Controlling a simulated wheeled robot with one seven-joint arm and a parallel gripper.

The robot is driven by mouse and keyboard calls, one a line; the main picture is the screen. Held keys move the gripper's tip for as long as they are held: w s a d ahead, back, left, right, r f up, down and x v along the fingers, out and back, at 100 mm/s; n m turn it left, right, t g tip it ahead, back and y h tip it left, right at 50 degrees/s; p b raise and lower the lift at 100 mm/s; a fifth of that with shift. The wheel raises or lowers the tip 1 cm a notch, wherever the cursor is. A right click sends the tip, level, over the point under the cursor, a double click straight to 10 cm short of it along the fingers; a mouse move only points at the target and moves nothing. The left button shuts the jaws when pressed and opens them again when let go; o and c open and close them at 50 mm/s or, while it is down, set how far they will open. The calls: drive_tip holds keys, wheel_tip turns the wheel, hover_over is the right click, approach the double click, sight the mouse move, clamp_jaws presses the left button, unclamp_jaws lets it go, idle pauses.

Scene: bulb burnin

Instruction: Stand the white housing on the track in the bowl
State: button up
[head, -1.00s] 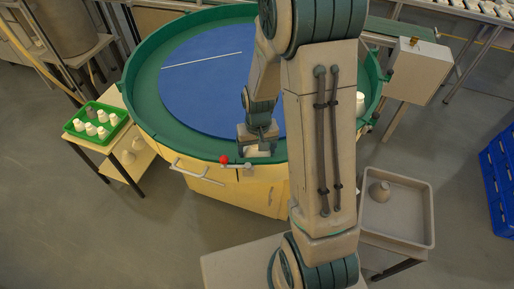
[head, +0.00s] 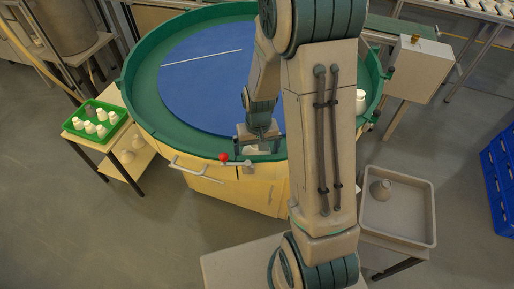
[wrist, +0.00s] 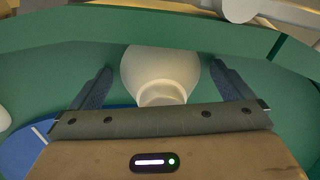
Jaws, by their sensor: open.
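A white housing (wrist: 160,72) sits on the green track (wrist: 60,65) of the bowl, between the fingers of my gripper (wrist: 160,75) in the wrist view. Its wide part is away from the palm and its narrow collar faces the palm. The fingers are open, with a gap on each side of it. In the head view my gripper (head: 258,146) is low over the near side of the bowl (head: 140,110), and mostly hides this housing. Another white housing (head: 360,101) stands on the track at the right, partly behind my arm.
A blue disc (head: 205,85) fills the bowl's middle. A red-knobbed lever (head: 224,157) is on the near rim. A green tray (head: 96,122) with several white housings stands at left. A grey tray (head: 410,215) with one grey housing (head: 380,190) is at right.

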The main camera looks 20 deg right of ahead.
wheel_tip(320, 180, up, 13)
drive_tip(key=shift+d+r+p, duration=0.15)
drive_tip(key=shift+p, duration=0.5)
drive_tip(key=s+r+t, duration=0.2)
drive_tip(key=s+r, duration=0.6)
drive_tip(key=s, duration=0.5)
drive_tip(key=shift+s+a+r+t, duration=0.2)
drive_tip(key=shift+s+r+t, duration=0.15)
drive_tip(key=shift+r+t, duration=0.05)
drive_tip(key=shift+c, duration=0.3)
